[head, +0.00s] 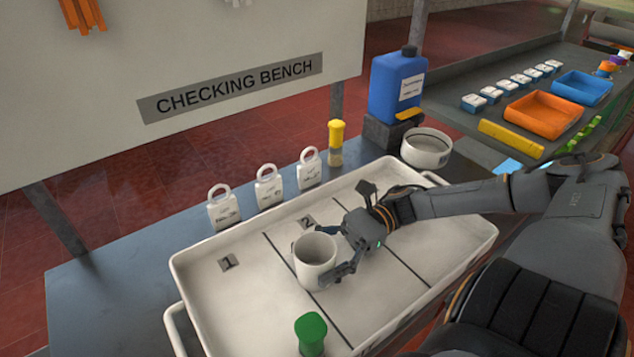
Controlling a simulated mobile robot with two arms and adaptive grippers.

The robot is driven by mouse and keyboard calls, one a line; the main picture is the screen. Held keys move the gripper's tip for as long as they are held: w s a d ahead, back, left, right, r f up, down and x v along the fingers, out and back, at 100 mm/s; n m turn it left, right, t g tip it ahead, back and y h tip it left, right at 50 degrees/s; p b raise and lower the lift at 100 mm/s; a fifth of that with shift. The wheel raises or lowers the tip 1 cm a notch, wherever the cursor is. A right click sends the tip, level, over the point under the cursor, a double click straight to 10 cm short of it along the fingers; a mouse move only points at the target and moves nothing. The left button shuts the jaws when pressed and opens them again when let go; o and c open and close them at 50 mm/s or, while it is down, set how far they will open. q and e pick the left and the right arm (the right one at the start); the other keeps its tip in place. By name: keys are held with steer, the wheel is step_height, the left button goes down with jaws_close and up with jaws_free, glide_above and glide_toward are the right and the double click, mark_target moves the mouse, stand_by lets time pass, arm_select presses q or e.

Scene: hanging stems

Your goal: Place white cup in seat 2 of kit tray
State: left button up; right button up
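The white cup (311,266) is upright over the white kit tray (195,268), close to the dark line between seats 1 and 2. The line runs behind or under its left side. I cannot tell whether its base touches the tray floor. The "2" label (307,223) shows just behind the cup. My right gripper (327,257) is at the cup's right side, with one finger near the rear rim and one along the front. Whether the fingers press on it is not clear. My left gripper is out of view.
A green-topped item (311,335) stands at the tray's front. White tags (223,209), a yellow-topped bottle (336,143), a blue jug (396,88) and a white bowl (427,150) stand behind the tray. Seat 1 (250,290) looks bare around its label.

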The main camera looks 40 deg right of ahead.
mark_target(331, 249)
steer(key=shift+o, duration=1.1)
steer(key=shift+r, duration=0.1)
steer(key=d, duration=0.5)
steer(key=s+d+p, duration=0.1)
steer(key=d, duration=0.1)
steer(key=shift+d, duration=0.3)
